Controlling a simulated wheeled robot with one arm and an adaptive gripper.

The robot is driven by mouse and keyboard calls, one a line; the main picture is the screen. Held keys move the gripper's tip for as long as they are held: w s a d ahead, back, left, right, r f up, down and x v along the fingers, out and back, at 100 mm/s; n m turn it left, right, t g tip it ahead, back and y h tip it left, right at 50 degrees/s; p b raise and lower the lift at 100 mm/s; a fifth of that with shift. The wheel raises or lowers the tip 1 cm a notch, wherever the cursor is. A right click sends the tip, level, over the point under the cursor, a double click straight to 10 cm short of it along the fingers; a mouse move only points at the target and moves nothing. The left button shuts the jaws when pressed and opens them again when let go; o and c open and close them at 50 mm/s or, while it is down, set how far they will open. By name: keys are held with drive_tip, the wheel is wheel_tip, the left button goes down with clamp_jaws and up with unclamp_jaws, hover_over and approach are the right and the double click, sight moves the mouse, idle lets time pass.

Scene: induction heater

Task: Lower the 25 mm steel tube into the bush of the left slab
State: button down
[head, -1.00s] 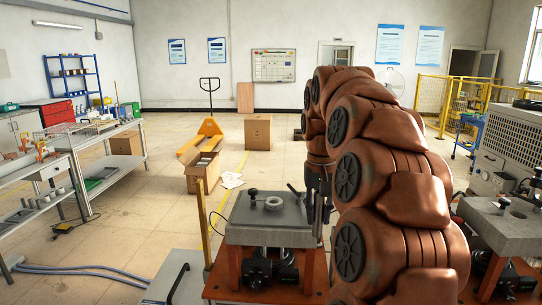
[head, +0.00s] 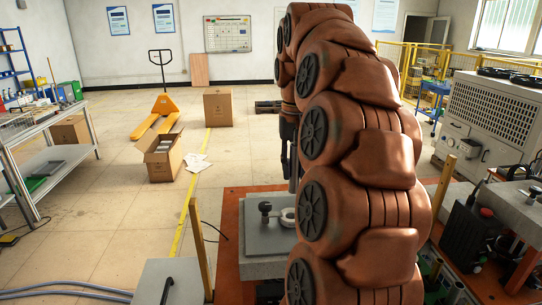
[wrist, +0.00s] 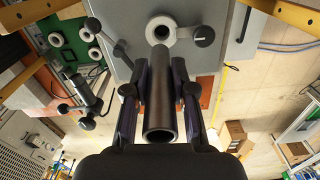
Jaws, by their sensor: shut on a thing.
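My gripper (wrist: 162,92) is shut on the dark steel tube (wrist: 160,105), with one finger on each side. The tube's open near end faces the wrist camera. Its far end overlaps the lower edge of the pale ring-shaped bush (wrist: 160,28) in the wrist view; I cannot tell whether they touch. The bush sits on the grey left slab (wrist: 208,55), which also shows in the head view (head: 255,235). There the bush (head: 288,214) is partly hidden by my arm. The gripper (head: 292,170) is only partly visible there, and the tube is not clear.
A black knob (head: 265,207) stands left of the bush, and another knob (wrist: 204,36) is right of it in the wrist view. A wooden post (head: 200,245) rises left of the slab. A black box (head: 466,232) stands at right.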

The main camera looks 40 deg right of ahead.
sight(292, 192)
drive_tip(key=shift+w, duration=0.3)
drive_tip(key=shift+f+b, duration=1.35)
drive_tip(key=shift+f, duration=1.6)
drive_tip(key=shift+f+b, duration=0.35)
drive_tip(key=shift+s+a, duration=0.1)
drive_tip(key=shift+s, duration=0.05)
drive_tip(key=shift+f+b, duration=1.4)
drive_tip(key=shift+f, duration=0.6)
drive_tip(key=c, duration=0.9)
unclamp_jaws()
